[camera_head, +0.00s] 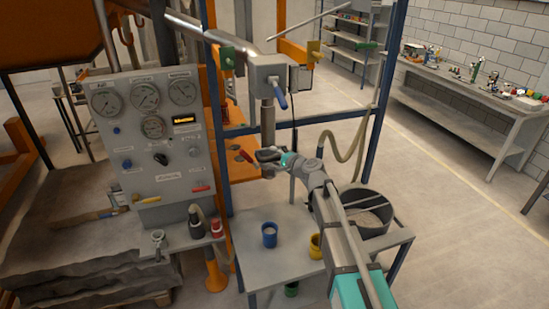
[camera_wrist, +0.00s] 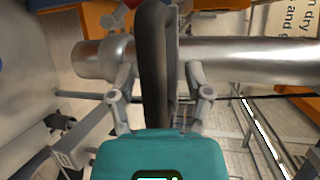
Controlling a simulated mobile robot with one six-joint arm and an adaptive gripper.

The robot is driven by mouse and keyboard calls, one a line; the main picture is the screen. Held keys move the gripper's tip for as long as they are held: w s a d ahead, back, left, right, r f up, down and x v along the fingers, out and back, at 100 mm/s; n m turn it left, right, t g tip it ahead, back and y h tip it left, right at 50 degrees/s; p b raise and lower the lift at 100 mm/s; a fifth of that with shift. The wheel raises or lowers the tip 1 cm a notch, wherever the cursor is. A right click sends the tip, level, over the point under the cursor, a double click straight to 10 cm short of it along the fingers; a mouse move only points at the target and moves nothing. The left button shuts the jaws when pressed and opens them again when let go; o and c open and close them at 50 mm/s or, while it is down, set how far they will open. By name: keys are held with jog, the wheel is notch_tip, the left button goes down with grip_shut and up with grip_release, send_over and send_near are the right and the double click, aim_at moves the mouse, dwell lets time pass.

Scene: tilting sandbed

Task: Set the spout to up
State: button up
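The spout (camera_head: 267,122) is a grey metal pipe that hangs straight down from a grey housing on the blue frame. In the wrist view a shiny pipe (camera_wrist: 235,61), apparently the spout, runs across the picture behind my fingers. My gripper (camera_head: 268,155) is at the spout's lower end. In the wrist view a dark curved bar (camera_wrist: 154,60) stands between the fingers of my gripper (camera_wrist: 156,75), in front of the pipe.
A blue-handled lever (camera_head: 278,93) is on the housing above. A gauge panel (camera_head: 150,135) stands at the left. A blue cup (camera_head: 269,234) and a yellow cup (camera_head: 315,246) stand on the low table below. A round bin (camera_head: 366,212) stands to the right. The floor beyond is clear.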

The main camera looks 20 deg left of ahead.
jog(key=shift+s, duration=0.15)
jog(key=shift+f, duration=0.25)
jog(key=shift+f+b, duration=0.4)
jog(key=shift+b, duration=0.25)
notch_tip(320, 180, down, 20)
jog(key=b, duration=2)
jog(key=r+p+v, duration=0.1)
jog(key=p+v, duration=0.2)
jog(key=v, duration=1.1)
notch_tip(320, 180, down, 8)
jog(key=s+d+n+y+b, duration=0.1)
jog(key=n+b, duration=0.3)
jog(key=b, duration=0.5)
jog(key=shift+s+d+n+g+y+b, duration=0.25)
jog(key=shift+s+n+g+y+b, duration=0.15)
jog(key=shift+s+y, duration=0.3)
